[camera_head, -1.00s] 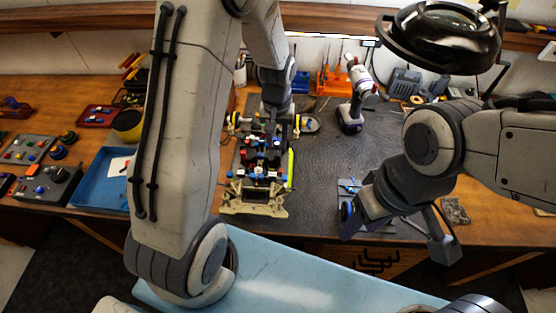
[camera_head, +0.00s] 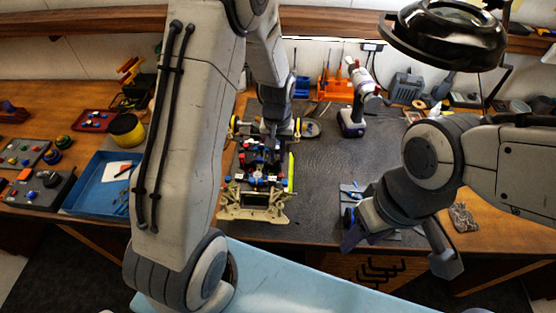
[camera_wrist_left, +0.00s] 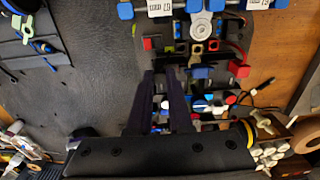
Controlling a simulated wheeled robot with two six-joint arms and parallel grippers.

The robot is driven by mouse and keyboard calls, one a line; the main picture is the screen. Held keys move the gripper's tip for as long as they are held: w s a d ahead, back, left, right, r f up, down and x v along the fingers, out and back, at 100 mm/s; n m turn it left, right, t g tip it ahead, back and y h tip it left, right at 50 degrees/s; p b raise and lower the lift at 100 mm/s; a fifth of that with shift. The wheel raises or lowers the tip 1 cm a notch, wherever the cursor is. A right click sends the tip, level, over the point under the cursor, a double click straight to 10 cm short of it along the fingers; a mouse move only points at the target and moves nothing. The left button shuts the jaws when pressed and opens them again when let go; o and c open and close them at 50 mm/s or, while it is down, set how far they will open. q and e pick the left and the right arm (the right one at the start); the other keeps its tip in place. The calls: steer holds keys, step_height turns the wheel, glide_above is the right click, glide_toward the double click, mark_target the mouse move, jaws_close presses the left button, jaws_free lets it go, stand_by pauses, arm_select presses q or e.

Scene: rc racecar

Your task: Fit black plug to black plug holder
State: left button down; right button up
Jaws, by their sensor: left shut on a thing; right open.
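The car chassis (camera_head: 255,207) stands on the dark mat, with several red, blue and white parts on it. My left gripper (camera_head: 272,142) points down over the rear half of the chassis. In the left wrist view its two dark fingers (camera_wrist_left: 158,74) are close together over the chassis. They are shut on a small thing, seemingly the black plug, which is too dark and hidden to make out. I cannot pick out the black plug holder among the dark parts. My right gripper (camera_head: 350,230) is open, low at the mat's right front.
A grey tray (camera_head: 352,188) with small items lies beside my right gripper. A cordless driver (camera_head: 352,122) stands behind on the mat. A blue tray (camera_head: 90,195) is at left, and a magnifier lamp (camera_head: 445,35) hangs at upper right. The mat's middle is clear.

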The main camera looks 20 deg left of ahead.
mark_target(277, 158)
arm_select(q)
steer(key=shift+r+p, duration=0.5)
steer(key=shift+r, duration=0.05)
stand_by(0.4)
steer(key=shift+r+p, duration=1.7)
steer(key=shift+r, duration=0.3)
steer(key=shift+s+a+r+p, duration=0.3)
steer(key=shift+s+a+r, duration=0.3)
steer(key=shift+s, duration=0.25)
steer(key=shift+s+a+r+p, duration=0.25)
steer(key=shift+s+a+r, duration=0.2)
steer(key=shift+s+r, duration=0.3)
steer(key=shift+s, duration=0.15)
steer(key=shift+f+b, duration=2.1)
steer(key=shift+f, duration=0.95)
